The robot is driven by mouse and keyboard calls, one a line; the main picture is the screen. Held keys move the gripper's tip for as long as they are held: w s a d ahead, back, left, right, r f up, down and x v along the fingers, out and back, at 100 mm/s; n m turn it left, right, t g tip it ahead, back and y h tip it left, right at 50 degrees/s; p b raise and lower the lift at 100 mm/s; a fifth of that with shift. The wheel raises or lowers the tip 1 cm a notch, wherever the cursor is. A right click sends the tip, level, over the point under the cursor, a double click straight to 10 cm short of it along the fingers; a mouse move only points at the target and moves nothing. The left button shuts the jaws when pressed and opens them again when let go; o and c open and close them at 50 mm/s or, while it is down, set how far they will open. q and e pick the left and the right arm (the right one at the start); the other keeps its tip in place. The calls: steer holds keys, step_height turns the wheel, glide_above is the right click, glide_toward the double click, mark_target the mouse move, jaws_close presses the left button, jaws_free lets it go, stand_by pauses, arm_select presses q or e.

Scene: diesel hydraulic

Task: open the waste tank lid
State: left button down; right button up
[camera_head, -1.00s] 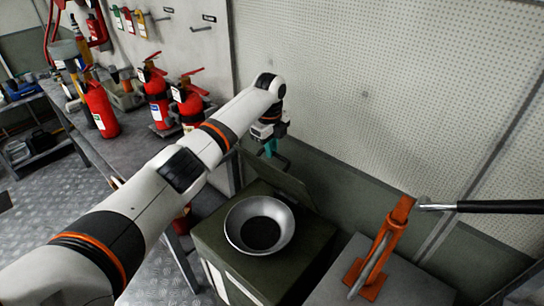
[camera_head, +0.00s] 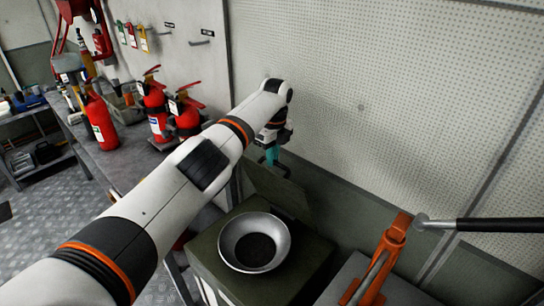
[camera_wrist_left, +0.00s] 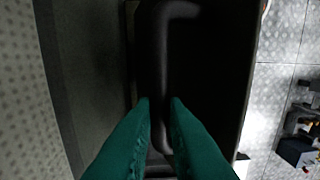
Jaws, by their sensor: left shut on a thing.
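The waste tank (camera_head: 215,236) is a dark green box with a metal funnel (camera_head: 283,246) set in its top. Its lid (camera_head: 285,193) appears as a dark green panel standing raised and tilted behind the funnel. My left gripper (camera_head: 271,157) is at the upper edge of that panel, its teal fingers partly hidden by the wrist. In the left wrist view, the teal fingertips (camera_wrist_left: 160,103) are shut on a dark bar-shaped handle (camera_wrist_left: 158,60). My right gripper is not in view.
An orange hand pump (camera_head: 388,250) with a long black-gripped lever (camera_head: 500,224) stands right of the tank. A workbench (camera_head: 122,165) with red fire extinguishers (camera_head: 155,108) is at left. A perforated wall (camera_head: 390,90) rises close behind the tank.

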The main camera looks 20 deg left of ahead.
arm_select(q)
steer(key=shift+s+d+f, duration=0.1)
steer(key=shift+d+f, duration=0.05)
steer(key=shift+f, duration=0.35)
steer(key=c, duration=1.7)
jaws_free()
steer(key=shift+o, duration=1.2)
steer(key=shift+w+f, duration=0.15)
steer(key=shift+w, duration=0.15)
steer(key=shift+r, duration=0.4)
step_height(320, 180, up, 7)
steer(key=p, duration=0.2)
steer(key=shift+w+f, duration=0.15)
steer(key=shift+w, duration=0.15)
steer(key=shift+w+d, duration=0.1)
